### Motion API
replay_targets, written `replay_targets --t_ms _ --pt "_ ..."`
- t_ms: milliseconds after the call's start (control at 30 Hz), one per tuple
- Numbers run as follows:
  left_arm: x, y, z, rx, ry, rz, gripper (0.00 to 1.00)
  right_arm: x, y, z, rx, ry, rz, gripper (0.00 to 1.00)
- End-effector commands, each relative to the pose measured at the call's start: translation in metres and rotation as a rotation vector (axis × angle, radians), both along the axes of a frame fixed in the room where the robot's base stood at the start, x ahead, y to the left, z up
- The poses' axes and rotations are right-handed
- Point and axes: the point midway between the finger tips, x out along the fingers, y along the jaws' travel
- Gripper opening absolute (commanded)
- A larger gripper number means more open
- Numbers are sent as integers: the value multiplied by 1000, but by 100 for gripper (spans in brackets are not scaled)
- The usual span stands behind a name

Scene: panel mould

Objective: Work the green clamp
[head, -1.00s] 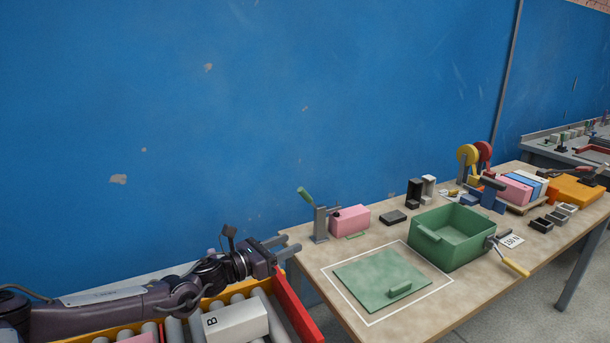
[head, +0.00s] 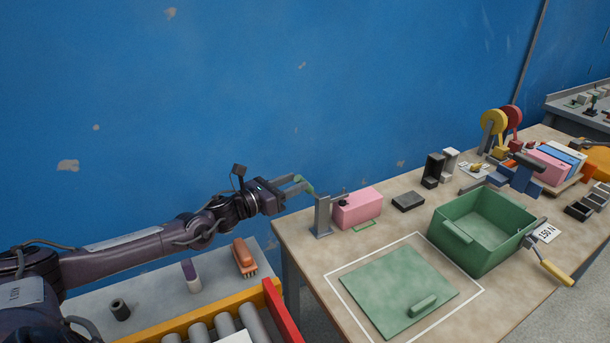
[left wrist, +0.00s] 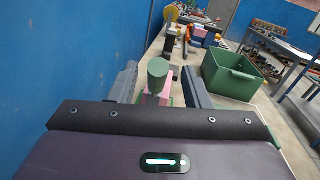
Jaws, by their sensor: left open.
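The green clamp has a green handle (head: 308,187) tilted up to the left from a grey upright post (head: 321,216) on the workbench. Its arm reaches right towards a pink block (head: 358,207). My left gripper (head: 297,186) is open at the handle, with its fingers pointing right. In the left wrist view the round end of the green handle (left wrist: 157,67) shows between the two spread fingers (left wrist: 159,86). The fingers hide part of the handle in the head view, and I cannot tell whether they touch it. My right gripper is out of view.
A green bin (head: 482,226) with a yellow-handled lever (head: 554,271) stands right. A green lid plate (head: 385,290) lies inside a white outline at the front. A small black block (head: 408,201) lies behind. The blue wall is close behind my left arm.

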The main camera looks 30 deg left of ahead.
Motion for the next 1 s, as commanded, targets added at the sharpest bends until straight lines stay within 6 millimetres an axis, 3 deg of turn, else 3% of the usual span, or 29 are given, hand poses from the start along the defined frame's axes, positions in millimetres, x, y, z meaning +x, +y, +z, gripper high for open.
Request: replay_targets --t_ms 300,700,1000 --pt "36 -14 2 -1 -1 0 43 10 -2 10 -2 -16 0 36" --pt "41 -16 0 1 0 -1 42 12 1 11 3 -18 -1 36" --pt "41 -16 0 1 1 0 3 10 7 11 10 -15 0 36"
